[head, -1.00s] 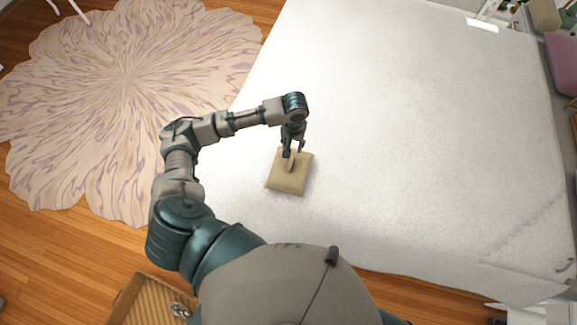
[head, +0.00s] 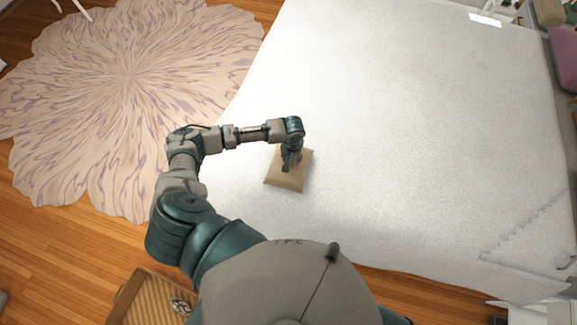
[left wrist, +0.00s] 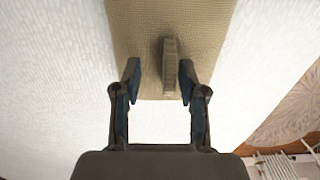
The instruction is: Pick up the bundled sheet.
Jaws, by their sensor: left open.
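The bundled sheet (head: 287,180) is a tan, square, cushion-like bundle lying on the white bed. In the left wrist view the bundle (left wrist: 205,40) fills the upper middle, with a raised narrow strap or handle (left wrist: 170,68) standing up from it. My left gripper (head: 289,164) is over the bundle's upper part in the head view and hides some of it. In the left wrist view my left gripper (left wrist: 160,82) is open, with the strap between its fingertips, closer to the right one. My right gripper is not in view.
The white bed (head: 420,130) is broad and bare around the bundle. A round patterned rug (head: 120,90) lies on the wooden floor at the left. A wooden slatted piece (head: 150,297) stands near the bottom left. A purple cushion (head: 564,55) is at the far right.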

